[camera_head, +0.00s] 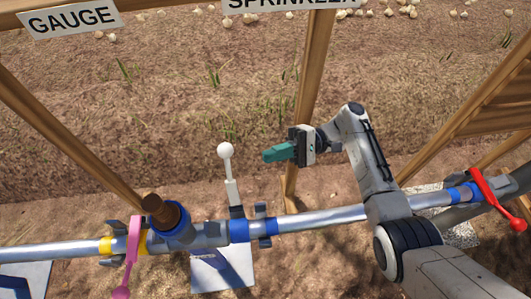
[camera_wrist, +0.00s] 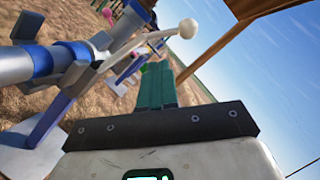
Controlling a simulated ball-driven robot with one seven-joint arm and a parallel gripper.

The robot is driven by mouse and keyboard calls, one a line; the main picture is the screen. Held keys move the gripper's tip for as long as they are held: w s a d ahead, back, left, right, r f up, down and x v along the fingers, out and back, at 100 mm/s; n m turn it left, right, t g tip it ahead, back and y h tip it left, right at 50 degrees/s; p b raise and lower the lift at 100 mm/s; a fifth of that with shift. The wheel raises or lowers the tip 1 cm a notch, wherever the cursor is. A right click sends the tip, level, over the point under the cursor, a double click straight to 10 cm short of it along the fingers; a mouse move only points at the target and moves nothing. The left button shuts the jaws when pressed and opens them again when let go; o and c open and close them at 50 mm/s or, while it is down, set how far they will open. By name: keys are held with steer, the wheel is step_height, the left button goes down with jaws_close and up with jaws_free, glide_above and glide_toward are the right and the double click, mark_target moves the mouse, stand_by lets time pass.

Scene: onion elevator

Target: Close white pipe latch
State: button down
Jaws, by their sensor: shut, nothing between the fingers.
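The white pipe latch (camera_head: 231,185) is a white lever with a round ball end, standing upright from the blue-banded joint of the metal pipe (camera_head: 320,219) in the head view. In the wrist view the latch (camera_wrist: 186,29) points toward the upper right, with its ball to the right of the pipe. My gripper (camera_head: 266,155) has teal fingers, is shut and empty, and is just right of the latch's ball, apart from it in the head view. The teal fingers (camera_wrist: 157,75) are pressed together in the wrist view. Depth between fingers and latch is hard to tell.
A pink lever (camera_head: 132,255) sits left on the same pipe, beside a brown-topped blue fitting (camera_head: 172,222). A red lever (camera_head: 492,195) is at the right. Wooden posts (camera_head: 307,95) and a GAUGE sign (camera_head: 70,17) stand behind. Open soil lies beyond the pipe.

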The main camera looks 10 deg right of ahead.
mark_target(231, 177)
steer(key=x, duration=0.8)
steer(key=shift+a, duration=0.1)
